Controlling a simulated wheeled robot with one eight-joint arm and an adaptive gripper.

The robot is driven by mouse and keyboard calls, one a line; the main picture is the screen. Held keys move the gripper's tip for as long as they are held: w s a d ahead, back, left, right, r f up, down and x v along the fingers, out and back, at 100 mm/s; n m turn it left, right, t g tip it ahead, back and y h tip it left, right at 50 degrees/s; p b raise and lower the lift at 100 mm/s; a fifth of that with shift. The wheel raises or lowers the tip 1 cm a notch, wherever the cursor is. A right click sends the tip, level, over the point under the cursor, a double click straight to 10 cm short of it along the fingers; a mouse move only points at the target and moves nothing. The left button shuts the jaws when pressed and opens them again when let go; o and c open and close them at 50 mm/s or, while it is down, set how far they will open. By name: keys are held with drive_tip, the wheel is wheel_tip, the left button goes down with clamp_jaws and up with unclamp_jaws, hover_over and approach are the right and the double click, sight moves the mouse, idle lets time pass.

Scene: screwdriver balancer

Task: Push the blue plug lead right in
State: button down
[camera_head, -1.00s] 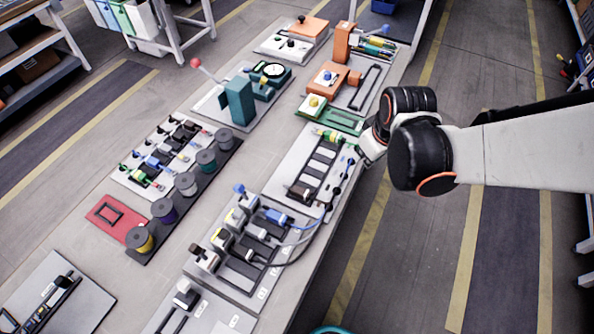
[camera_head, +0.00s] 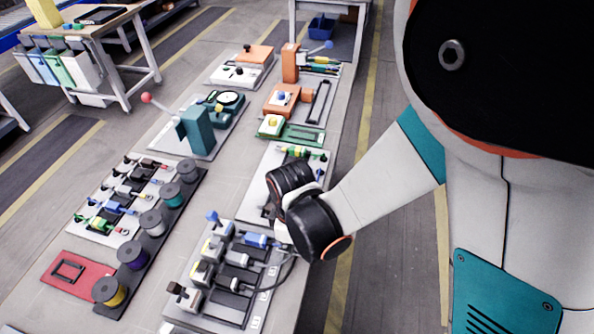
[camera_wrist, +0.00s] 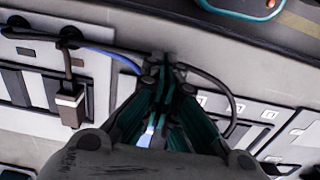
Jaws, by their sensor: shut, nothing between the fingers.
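The blue plug (camera_head: 257,240) lies in a slot of the grey socket panel (camera_head: 200,318), at the panel's far end. How deep it sits is too small to tell. My gripper (camera_head: 281,234) is shut and empty, low at the plug's right, cable end; contact cannot be told. In the wrist view my shut fingers (camera_wrist: 165,70) cover most of the plug, and a bit of blue (camera_wrist: 148,137) shows between the finger links. The blue lead (camera_wrist: 103,52) runs from the upper left to behind my fingers.
White and dark plugs sit beside the blue one on the panel. A dark cable (camera_wrist: 215,80) loops right of my fingers. Cable spools (camera_head: 133,255) and a red tray (camera_head: 78,272) stand further left.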

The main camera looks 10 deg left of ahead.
sight(265, 239)
drive_tip(key=shift+w+a+b, duration=0.15)
drive_tip(key=shift+a, duration=0.85)
drive_tip(key=shift+w+a+b, duration=0.15)
drive_tip(key=shift+a, duration=0.85)
drive_tip(key=shift+a, duration=0.1)
drive_tip(key=a, duration=0.3)
drive_tip(key=shift+w+a, duration=0.15)
drive_tip(key=shift+w, duration=0.05)
drive_tip(key=shift+r, duration=0.1)
